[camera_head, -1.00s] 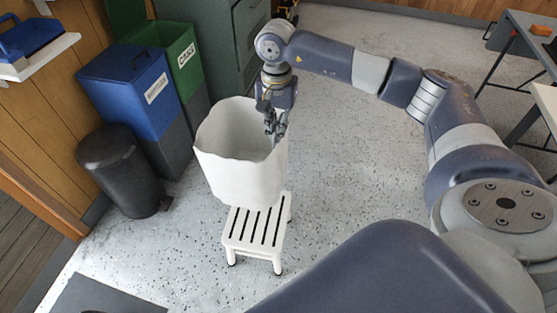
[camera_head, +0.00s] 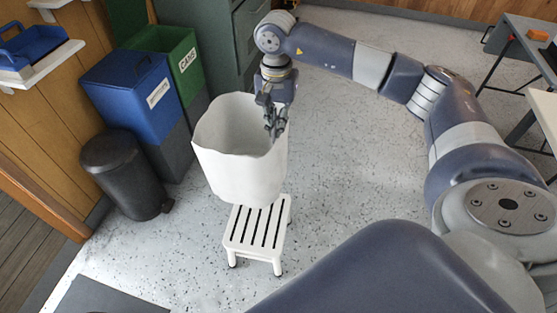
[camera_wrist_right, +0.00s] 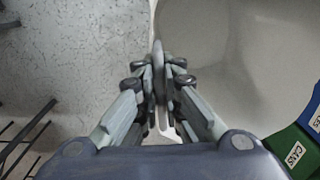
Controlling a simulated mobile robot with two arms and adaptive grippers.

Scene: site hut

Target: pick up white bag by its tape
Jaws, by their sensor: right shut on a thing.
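The white bag (camera_head: 238,168) is an open-topped, upright sack with a wavy rim, in the middle of the head view. It hangs above the white slatted stool (camera_head: 257,232), overlapping its back part in the picture. My right gripper (camera_head: 274,131) is shut on the bag's right rim. In the right wrist view the closed fingers (camera_wrist_right: 161,85) pinch the thin edge, with the bag's pale inside (camera_wrist_right: 235,60) to the right. I cannot make out a separate tape, as the fingers cover the pinched part. My left gripper is not in view.
A black pedal bin (camera_head: 122,175), a blue bin (camera_head: 138,95) and a green cans bin (camera_head: 180,60) stand left of the bag. A green cabinet (camera_head: 215,35) is behind. Tables (camera_head: 535,45) stand at the far right. Speckled floor is clear right of the stool.

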